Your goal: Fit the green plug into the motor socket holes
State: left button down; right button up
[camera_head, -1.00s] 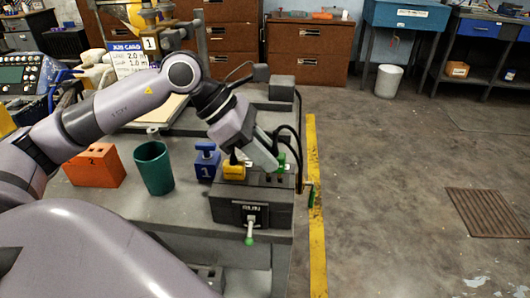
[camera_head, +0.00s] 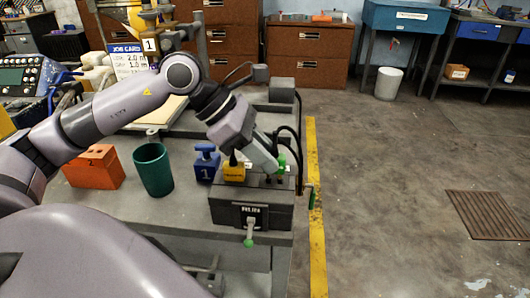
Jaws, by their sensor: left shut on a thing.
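The green plug (camera_head: 281,161) shows at the tip of my left gripper (camera_head: 276,170), which comes in from the left and points down to the right. The gripper is shut on the plug, above the top of the dark grey motor box (camera_head: 222,212). Dark socket holes (camera_head: 268,181) show in the box top just below the gripper tip. I cannot tell whether the plug touches the holes. My right gripper is not in view.
A yellow block (camera_head: 234,172) sits on the box top, left of the gripper. Black cables (camera_head: 297,140) hang close behind the plug. Open floor lies right of the yellow line (camera_head: 317,240).

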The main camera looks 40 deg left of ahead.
pick_arm(q)
jog(key=shift+s+f+b, duration=0.1)
jog(key=shift+f+b, duration=0.2)
jog(key=shift+f, duration=0.15)
dwell(0.6)
jog(key=shift+r, duration=0.4)
jog(key=c, duration=0.6)
grip_release()
jog(key=shift+r, duration=0.1)
jog(key=shift+v, duration=3.45)
